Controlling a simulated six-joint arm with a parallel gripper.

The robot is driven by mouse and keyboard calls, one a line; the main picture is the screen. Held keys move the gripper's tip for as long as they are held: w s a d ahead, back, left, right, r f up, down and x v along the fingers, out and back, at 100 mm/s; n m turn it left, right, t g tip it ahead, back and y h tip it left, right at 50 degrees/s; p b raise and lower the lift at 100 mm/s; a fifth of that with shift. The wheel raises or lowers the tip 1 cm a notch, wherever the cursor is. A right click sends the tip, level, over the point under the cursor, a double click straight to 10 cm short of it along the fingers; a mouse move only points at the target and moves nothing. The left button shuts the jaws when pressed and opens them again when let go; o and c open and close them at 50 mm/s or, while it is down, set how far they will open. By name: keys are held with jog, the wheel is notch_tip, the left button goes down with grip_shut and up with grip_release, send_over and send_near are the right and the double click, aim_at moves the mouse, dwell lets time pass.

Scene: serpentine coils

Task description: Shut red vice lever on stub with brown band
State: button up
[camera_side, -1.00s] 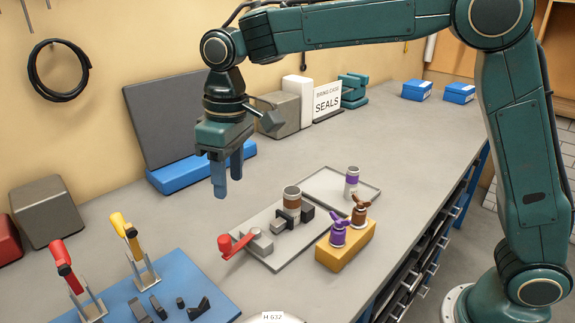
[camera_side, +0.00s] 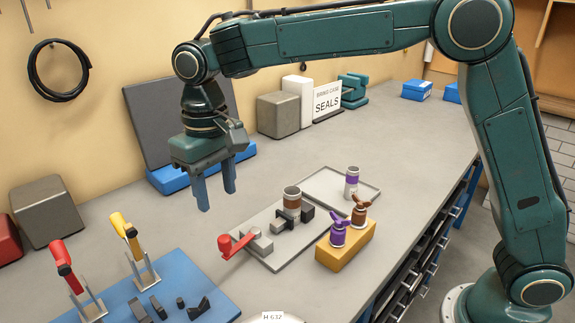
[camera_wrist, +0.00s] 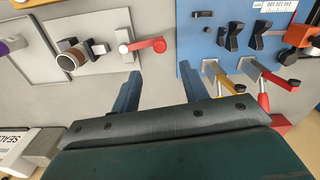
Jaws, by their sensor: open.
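The red vice lever (camera_side: 236,245) sticks out at the left end of the vice on a grey plate (camera_side: 277,262). It also shows in the wrist view (camera_wrist: 150,45), to the right of the vice body. The stub with the brown band (camera_side: 292,199) stands upright at the vice jaws, and it also shows in the wrist view (camera_wrist: 70,60). I cannot tell whether the jaws touch it. My gripper (camera_side: 216,190) is open and empty, pointing down above the table, behind and left of the lever. Its two blue fingers show in the wrist view (camera_wrist: 163,92).
A stub with a purple band (camera_side: 352,182) stands on another grey plate. A yellow block (camera_side: 345,252) holds a purple and a brown winged piece. A blue board (camera_side: 170,290) carries yellow- and red-handled clamps (camera_side: 128,235). Bare table lies below my gripper.

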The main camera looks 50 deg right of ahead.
aim_at(224, 238)
notch_tip(224, 238, down, 11)
jog(key=shift+f, duration=0.1)
dwell(0.4)
grip_shut()
